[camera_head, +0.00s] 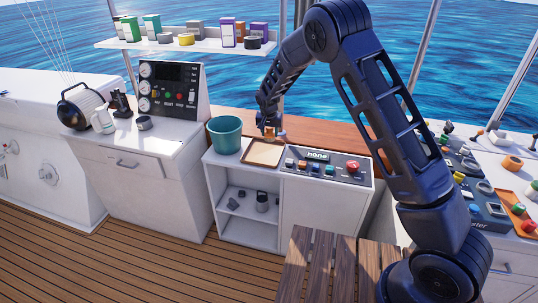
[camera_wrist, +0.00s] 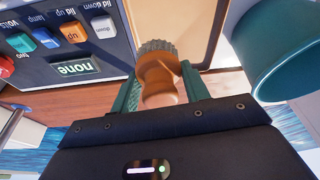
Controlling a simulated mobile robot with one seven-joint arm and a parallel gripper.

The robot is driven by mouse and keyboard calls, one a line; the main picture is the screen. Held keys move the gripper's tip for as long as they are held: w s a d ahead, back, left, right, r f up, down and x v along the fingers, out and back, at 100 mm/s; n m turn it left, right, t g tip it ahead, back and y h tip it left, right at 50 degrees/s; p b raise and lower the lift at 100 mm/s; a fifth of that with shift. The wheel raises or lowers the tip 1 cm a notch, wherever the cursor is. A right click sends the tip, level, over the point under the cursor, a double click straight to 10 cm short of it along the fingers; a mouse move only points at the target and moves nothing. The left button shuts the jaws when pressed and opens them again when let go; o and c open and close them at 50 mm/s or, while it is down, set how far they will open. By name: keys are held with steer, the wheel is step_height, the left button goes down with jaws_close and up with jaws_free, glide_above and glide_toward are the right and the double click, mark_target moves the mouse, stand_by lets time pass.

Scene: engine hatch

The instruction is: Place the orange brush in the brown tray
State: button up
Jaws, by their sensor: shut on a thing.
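My gripper (camera_head: 270,128) is at the end of the arm, over the back of the white counter near the brown tray. In the wrist view its two teal fingers (camera_wrist: 161,88) are shut on the orange brush (camera_wrist: 158,86). The brush's grey bristles (camera_wrist: 157,46) point away from the gripper. In the head view the brush (camera_head: 269,135) is small and partly hidden by my gripper. The brown tray (camera_head: 262,165) lies on the counter with a tan inside that looks empty. It also shows in the wrist view (camera_wrist: 216,35), just beyond the bristles.
A teal bucket (camera_head: 225,135) stands close left of the tray; it is large in the wrist view (camera_wrist: 283,50). A button panel (camera_head: 325,167) with a "none" display lies right of the tray. A shelf (camera_head: 190,44) with boxes hangs behind. A slatted wooden surface (camera_head: 325,265) is in front.

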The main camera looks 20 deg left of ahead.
mark_target(269, 140)
step_height(269, 140, down, 13)
steer(key=shift+r, duration=0.15)
stand_by(0.4)
steer(key=o, duration=0.7)
steer(key=v, duration=1.2)
